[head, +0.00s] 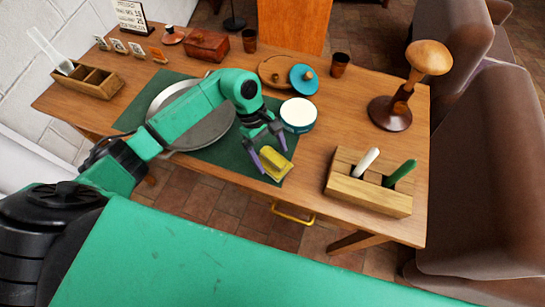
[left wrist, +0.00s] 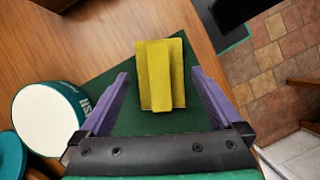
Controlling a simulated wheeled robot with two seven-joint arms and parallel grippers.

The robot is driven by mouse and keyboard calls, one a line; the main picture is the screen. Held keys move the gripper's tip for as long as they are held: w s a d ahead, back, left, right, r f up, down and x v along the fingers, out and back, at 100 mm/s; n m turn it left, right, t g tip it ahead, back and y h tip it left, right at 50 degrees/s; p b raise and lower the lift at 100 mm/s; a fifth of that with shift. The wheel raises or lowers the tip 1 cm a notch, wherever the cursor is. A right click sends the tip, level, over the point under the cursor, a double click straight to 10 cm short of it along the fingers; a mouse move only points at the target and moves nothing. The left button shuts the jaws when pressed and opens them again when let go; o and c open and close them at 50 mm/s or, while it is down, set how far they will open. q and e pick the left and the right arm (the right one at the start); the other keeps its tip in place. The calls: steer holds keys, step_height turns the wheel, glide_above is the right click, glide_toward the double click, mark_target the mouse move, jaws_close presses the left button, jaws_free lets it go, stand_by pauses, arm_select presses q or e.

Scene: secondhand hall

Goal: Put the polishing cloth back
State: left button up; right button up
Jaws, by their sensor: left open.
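The yellow polishing cloth (head: 275,161) lies folded on the green mat (head: 240,166) near the table's front edge. In the left wrist view the cloth (left wrist: 160,75) lies ahead of and between the two purple fingers, with bare mat around its near end. My left gripper (head: 271,152) is open above the cloth, with a finger on either side of it; it also shows in the left wrist view (left wrist: 161,95). My right gripper is not in view.
A white-lidded tin (head: 298,115) stands just behind the cloth. A wooden block (head: 368,193) with a white and a green tool is at right. A large metal plate (head: 205,130) lies on the mat under my arm. A yellow drawer handle (head: 293,215) is below the front edge.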

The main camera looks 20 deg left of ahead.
arm_select(q)
steer(key=b+v, duration=0.3)
steer(key=v, duration=0.7)
steer(key=shift+r+b, duration=0.15)
steer(key=shift+b, duration=0.15)
